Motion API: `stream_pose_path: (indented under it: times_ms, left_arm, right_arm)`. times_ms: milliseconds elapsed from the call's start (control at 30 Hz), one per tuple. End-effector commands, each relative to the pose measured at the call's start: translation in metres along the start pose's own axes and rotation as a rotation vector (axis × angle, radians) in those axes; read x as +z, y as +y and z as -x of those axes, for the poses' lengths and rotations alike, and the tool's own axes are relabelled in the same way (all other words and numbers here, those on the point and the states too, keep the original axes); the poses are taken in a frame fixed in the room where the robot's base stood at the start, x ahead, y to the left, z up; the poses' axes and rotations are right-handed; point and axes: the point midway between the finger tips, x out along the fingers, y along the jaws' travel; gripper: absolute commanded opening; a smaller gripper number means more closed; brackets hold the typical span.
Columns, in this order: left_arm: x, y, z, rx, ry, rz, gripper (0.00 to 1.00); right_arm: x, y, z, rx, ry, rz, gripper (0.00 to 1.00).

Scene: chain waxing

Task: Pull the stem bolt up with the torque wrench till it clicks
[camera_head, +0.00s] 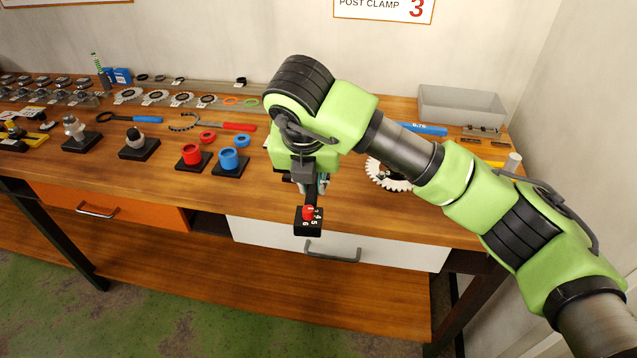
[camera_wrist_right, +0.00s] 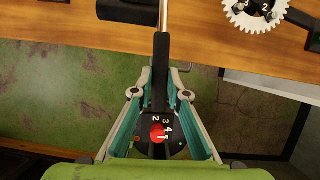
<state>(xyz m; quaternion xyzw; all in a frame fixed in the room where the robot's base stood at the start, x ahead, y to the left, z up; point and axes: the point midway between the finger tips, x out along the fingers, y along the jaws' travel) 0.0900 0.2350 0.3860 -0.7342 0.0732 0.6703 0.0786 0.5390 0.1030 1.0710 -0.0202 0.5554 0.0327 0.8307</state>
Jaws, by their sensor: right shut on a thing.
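My right gripper (camera_head: 309,188) is in front of the workbench, pointing down, and is shut on the torque wrench (camera_wrist_right: 160,80). In the right wrist view, the wrench's black handle lies between the two fingers of the gripper (camera_wrist_right: 160,94). Its dark end carries a red knob and white numbers; this end also shows in the head view (camera_head: 309,229), hanging in front of the white drawer. A thin metal shaft runs off the top of the wrist view, so the wrench's tip is hidden. I cannot make out the stem bolt in either view. My left gripper is not in view.
A white toothed ring (camera_head: 376,182) lies right of the gripper, partly behind my arm. Red (camera_head: 192,155) and blue (camera_head: 229,158) cups stand on black bases to the left. A grey bin (camera_head: 460,105) is at the back right. The floor before the bench looks clear.

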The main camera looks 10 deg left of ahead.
Motion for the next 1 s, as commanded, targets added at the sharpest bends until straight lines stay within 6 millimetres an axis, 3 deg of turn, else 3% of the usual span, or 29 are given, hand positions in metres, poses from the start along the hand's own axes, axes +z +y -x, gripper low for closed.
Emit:
stream_pose_path:
  times_ms: [567,1000]
  left_arm:
    - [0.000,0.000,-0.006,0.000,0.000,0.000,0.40]
    - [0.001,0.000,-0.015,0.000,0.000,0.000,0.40]
  right_arm:
    - [0.000,0.020,0.001,-0.019,-0.002,-0.073,0.00]
    - [0.000,0.008,0.000,-0.001,-0.003,-0.023,0.00]
